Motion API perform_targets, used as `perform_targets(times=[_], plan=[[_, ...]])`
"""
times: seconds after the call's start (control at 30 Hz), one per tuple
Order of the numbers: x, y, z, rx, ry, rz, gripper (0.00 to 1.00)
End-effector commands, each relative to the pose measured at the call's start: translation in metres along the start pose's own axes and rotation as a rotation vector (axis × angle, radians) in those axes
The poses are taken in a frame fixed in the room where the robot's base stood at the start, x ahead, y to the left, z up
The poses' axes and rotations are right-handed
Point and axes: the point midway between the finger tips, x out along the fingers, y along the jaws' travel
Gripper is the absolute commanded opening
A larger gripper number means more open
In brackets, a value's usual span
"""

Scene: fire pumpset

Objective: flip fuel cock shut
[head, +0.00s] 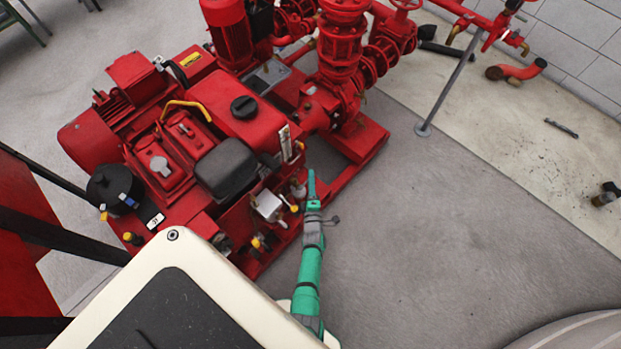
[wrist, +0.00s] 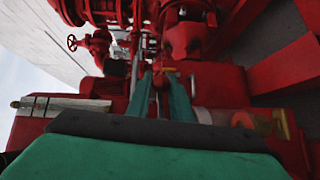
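My gripper (head: 312,185) reaches up beside the right side of the red engine in the head view. In the wrist view its two green fingers (wrist: 160,84) are apart, pointing at the red machinery. A small orange lever-like part (wrist: 164,69) shows at and between the fingertips. It may be the fuel cock's handle, but I cannot tell for sure, nor whether a finger touches it. In the head view a small brass-coloured fitting (head: 298,190) sits just left of the fingers. The lever's position is too small to tell.
The red pumpset has a fuel tank (head: 228,107) with a black cap, a black box (head: 226,168) and a filter bowl unit (head: 268,205) close to my arm. A grey pole (head: 445,95) stands to the right. The floor (head: 420,240) right of the arm is clear.

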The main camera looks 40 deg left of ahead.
Motion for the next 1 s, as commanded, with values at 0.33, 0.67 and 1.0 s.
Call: perform_targets(times=[0.33,0.67,1.0], plan=[[0.0017,-0.0027,0.0054,0.074,-0.006,-0.07,0.0],[0.0013,-0.0049,0.0039,0.09,-0.005,-0.086,0.0],[0.0016,-0.0055,0.0004,0.089,0.0,-0.087,0.32]])
